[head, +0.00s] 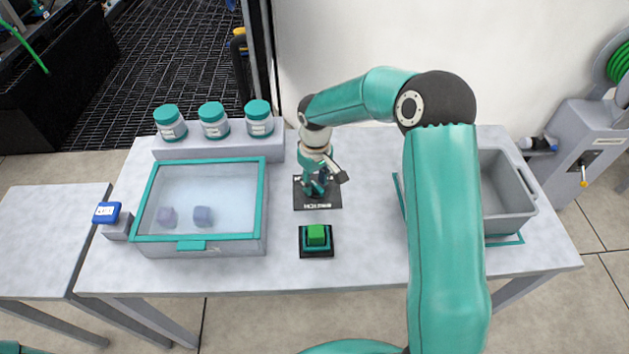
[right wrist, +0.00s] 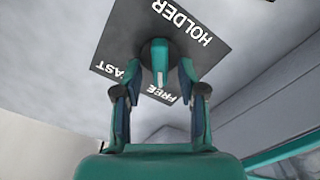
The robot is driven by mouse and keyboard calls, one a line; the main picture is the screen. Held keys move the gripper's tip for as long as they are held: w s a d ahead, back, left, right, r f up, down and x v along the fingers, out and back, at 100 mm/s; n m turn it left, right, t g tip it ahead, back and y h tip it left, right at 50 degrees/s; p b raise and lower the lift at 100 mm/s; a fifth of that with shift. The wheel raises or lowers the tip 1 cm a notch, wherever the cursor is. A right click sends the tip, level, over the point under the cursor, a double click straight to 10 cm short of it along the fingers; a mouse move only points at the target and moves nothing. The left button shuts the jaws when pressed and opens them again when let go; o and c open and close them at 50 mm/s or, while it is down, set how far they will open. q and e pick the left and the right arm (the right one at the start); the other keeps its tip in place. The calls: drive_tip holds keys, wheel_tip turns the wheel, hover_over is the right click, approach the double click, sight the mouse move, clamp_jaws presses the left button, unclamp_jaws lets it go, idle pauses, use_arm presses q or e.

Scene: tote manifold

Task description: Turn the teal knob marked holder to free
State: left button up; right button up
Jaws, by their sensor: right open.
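The teal knob (right wrist: 157,55) stands on a black plate (right wrist: 215,45) marked HOLDER, FREE and FAST in the right wrist view. A white line on the knob points down in that view, toward the word FREE. My right gripper (right wrist: 160,72) is open, with one finger on each side of the knob; whether either finger touches it I cannot tell. In the head view my right gripper (head: 318,186) hangs over the plate (head: 318,205) and mostly hides the knob. My left gripper is not in view.
A green button (head: 316,235) sits in front of the plate. A clear-lidded box (head: 193,245) with purple cubes stands to the left, with jars (head: 213,121) on a ledge behind. A grey tote (head: 513,222) stands at the right, partly behind my right arm.

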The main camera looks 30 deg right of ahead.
sight(314, 184)
wheel_tip(314, 184, up, 12)
idle(0.6)
drive_tip(key=shift+a+f, duration=0.1)
drive_tip(key=shift+f, duration=0.05)
idle(0.3)
